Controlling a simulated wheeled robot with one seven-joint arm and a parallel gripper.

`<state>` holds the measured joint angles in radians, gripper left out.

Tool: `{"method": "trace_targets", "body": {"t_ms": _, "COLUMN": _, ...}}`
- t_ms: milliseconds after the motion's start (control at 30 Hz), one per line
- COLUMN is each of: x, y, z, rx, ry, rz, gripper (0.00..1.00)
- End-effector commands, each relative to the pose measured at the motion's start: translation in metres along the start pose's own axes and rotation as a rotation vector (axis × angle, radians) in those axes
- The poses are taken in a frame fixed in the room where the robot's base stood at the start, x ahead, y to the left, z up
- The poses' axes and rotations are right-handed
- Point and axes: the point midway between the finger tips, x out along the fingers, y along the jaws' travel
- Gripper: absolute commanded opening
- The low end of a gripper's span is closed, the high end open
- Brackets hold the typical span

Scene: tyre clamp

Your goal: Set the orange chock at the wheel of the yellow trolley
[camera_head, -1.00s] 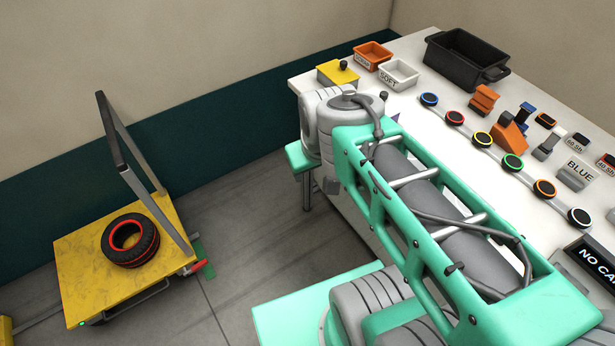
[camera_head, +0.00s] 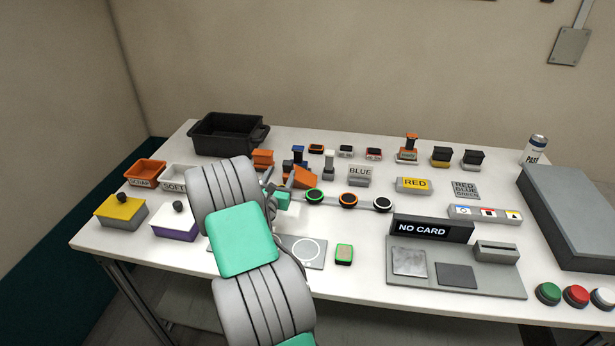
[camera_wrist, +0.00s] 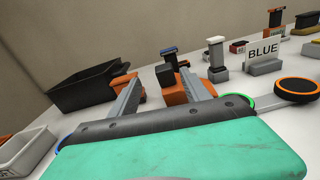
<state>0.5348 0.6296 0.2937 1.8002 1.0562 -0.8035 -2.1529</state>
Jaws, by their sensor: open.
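The orange chock, a wedge-shaped block (camera_head: 306,177), lies on the white table near the green-ringed disc. In the wrist view the chock (camera_wrist: 175,95) shows between and behind my finger bars. My gripper (camera_head: 279,180) is open, low over the table at the chock's left side; its two grey fingers reach forward in the wrist view (camera_wrist: 161,75). The right finger partly covers the chock, and I cannot tell whether they touch. The yellow trolley and its wheel are outside both current views.
A second, stepped orange block (camera_head: 262,158) stands just left of the chock. Behind is a black bin (camera_head: 228,134). Blue-topped and grey-topped posts stand close by. Ringed discs on a strip (camera_head: 348,199) run to the right. Small trays and boxes fill the left end.

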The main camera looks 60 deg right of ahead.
Motion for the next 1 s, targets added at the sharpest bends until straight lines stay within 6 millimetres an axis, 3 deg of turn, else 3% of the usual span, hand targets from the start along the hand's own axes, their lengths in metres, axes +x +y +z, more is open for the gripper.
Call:
{"method": "trace_targets", "body": {"t_ms": 100, "x": 0.010, "y": -0.003, "z": -0.001, "rx": -0.075, "ry": -0.023, "rz": 0.010, "gripper": 0.55}}
{"method": "trace_targets", "body": {"t_ms": 533, "x": 0.077, "y": -0.007, "z": 0.003, "rx": -0.070, "ry": -0.021, "rz": 0.006, "gripper": 0.55}}
{"method": "trace_targets", "body": {"t_ms": 767, "x": 0.081, "y": -0.006, "z": 0.000, "rx": -0.070, "ry": -0.020, "rz": 0.010, "gripper": 0.55}}
{"method": "trace_targets", "body": {"t_ms": 1000, "x": 0.080, "y": -0.005, "z": 0.000, "rx": -0.069, "ry": -0.020, "rz": 0.010, "gripper": 0.37}}
